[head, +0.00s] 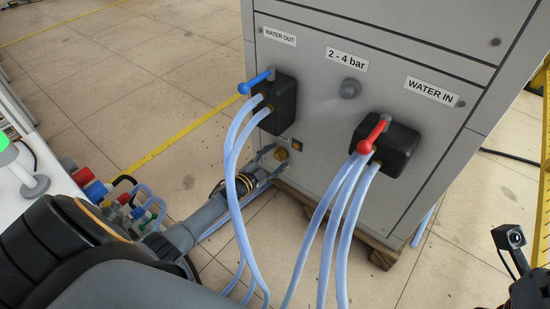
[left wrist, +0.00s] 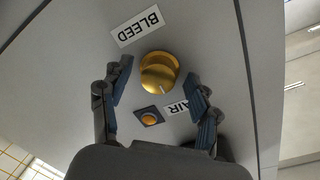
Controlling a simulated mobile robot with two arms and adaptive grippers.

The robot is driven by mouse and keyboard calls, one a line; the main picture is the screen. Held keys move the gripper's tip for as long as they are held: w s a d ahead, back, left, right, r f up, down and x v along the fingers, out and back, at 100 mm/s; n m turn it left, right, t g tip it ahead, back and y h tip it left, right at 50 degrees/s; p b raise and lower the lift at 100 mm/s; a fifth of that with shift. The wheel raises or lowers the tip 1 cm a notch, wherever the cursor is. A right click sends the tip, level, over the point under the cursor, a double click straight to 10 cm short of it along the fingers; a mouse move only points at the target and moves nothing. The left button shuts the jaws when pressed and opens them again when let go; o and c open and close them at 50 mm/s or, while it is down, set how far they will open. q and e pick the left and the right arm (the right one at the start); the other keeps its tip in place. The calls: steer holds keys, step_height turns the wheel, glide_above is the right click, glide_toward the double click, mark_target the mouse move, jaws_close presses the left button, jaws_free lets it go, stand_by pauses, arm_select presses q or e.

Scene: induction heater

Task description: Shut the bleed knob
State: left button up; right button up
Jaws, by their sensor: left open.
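The bleed knob (left wrist: 158,72) is a round brass-yellow knob on the grey cabinet face, with a pale mark on its rim. A white BLEED label (left wrist: 138,26) is beside it. In the head view the knob (head: 282,154) is small and low on the cabinet. My left gripper (left wrist: 160,78) is open, with one finger on each side of the knob and visible gaps between them. In the head view my left gripper (head: 268,163) is at the cabinet face, partly behind a hose. My right gripper's fingers are out of view.
An orange button (left wrist: 149,117) and an AIR label (left wrist: 179,108) are close to the knob. Pale blue hoses (head: 236,175) hang from the blue-handled WATER OUT valve (head: 257,80) and the red-handled WATER IN valve (head: 374,133). The hoses pass close to my left arm.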

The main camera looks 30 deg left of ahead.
arm_select(q)
steer(key=s+a, duration=0.1)
steer(key=s, duration=1.1)
steer(key=shift+a+r, duration=0.2)
steer(key=shift+r, duration=0.2)
